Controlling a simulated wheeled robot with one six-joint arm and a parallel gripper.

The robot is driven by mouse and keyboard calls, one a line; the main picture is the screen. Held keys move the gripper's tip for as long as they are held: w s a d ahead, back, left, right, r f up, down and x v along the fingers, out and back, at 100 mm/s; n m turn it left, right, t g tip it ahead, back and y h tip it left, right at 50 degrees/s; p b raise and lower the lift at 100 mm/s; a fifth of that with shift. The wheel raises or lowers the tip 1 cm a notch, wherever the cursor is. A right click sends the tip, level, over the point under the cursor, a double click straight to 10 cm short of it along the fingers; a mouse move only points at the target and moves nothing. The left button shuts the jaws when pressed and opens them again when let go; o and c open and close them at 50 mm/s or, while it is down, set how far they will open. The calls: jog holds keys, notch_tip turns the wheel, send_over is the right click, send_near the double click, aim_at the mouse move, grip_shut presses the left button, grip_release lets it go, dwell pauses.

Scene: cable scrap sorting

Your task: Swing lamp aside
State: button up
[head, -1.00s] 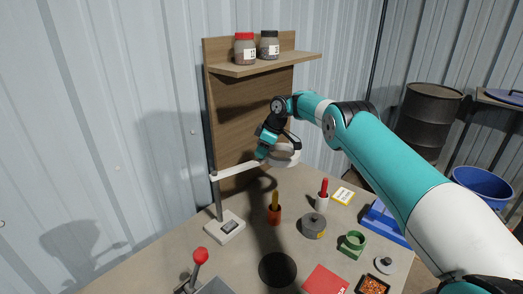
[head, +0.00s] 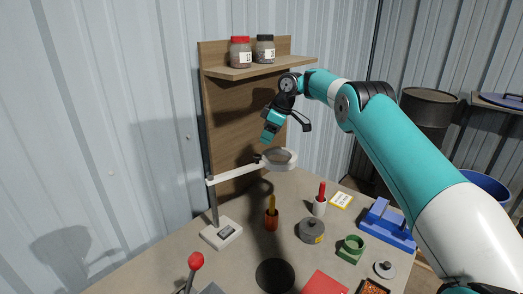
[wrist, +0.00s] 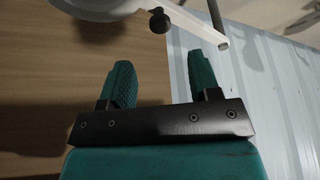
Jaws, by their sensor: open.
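The lamp has a white ring head (head: 292,161) on a white arm (head: 235,174), carried by a grey post on a white base (head: 221,234). Its arm reaches right in front of the wooden back panel. My gripper (head: 267,138) is above the lamp arm, just left of and above the ring head, with a visible gap. In the wrist view my gripper (wrist: 160,75) has its two teal fingers apart and nothing between them. Beyond the fingertips are the white lamp head (wrist: 95,6), a dark knob (wrist: 158,20) and a grey rod (wrist: 216,22).
A shelf (head: 255,69) with two jars stands above the gripper. A red-knobbed lever (head: 196,261) stands in front.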

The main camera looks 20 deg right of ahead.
jog(key=p+v, duration=0.3)
jog(key=v, duration=0.6)
jog(key=shift+p, duration=0.4)
